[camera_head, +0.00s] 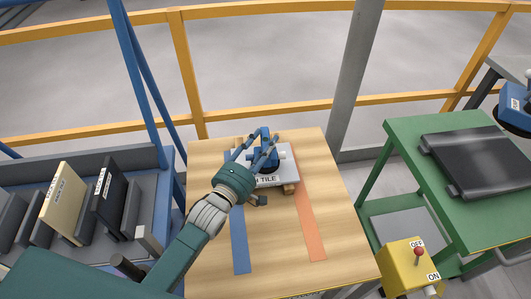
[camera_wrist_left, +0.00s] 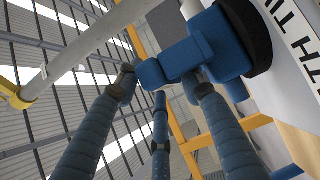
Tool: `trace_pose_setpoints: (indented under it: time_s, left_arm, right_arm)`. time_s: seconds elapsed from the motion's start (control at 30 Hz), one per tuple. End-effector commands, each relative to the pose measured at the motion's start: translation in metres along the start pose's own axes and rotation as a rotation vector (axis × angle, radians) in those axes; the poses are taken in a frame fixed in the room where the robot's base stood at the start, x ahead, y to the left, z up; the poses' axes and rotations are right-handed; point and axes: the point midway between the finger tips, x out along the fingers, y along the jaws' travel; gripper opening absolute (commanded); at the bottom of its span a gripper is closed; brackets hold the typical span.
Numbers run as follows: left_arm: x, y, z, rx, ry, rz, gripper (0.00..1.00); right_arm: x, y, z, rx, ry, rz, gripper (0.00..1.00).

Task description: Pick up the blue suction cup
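The blue suction cup (camera_head: 265,134) stands on a pale grey tile (camera_head: 291,160) whose label partly reads "TILE". My left gripper (camera_head: 261,148) reaches over the tile from the lower left, its fingers spread around the cup and partly hiding it. In the left wrist view, the cup's blue handle (camera_wrist_left: 172,62) lies across the fingertips, with its round blue body and dark rim at upper right. The fingers (camera_wrist_left: 158,88) are apart there; I cannot tell whether any touches the handle. My right gripper is in neither view.
The tile rests on wooden supports (camera_head: 289,188) on a wooden table (camera_head: 275,240) with a blue strip (camera_head: 239,240) and an orange strip (camera_head: 310,230). A slab rack (camera_head: 80,215) stands left. A green table (camera_head: 440,140) and a yellow switch box (camera_head: 408,268) stand right.

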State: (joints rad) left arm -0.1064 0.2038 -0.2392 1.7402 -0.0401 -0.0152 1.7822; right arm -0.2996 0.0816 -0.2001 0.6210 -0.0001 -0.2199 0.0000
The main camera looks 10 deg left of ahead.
Motion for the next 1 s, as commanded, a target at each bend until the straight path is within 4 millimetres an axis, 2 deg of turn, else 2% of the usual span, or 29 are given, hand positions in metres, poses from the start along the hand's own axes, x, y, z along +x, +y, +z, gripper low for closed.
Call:
trace_pose_setpoints:
  time_s: [0.1,0.37,0.57,1.0]
  left_arm:
    - [0.0122,0.0002,-0.0002,0.0,0.0,-0.001,0.38]
    - [0.0144,-0.0003,-0.0001,0.0,0.0,-0.001,0.38]
    - [0.0142,-0.0003,-0.0001,0.0,0.0,-0.001,0.0]
    - [0.0145,0.0032,-0.0002,0.0,0.0,0.004,0.0]
  right_arm:
    - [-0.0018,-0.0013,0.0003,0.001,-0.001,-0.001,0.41]
    - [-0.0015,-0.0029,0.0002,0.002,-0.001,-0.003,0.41]
    - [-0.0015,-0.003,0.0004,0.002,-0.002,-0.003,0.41]
    - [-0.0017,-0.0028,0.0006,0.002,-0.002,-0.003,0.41]
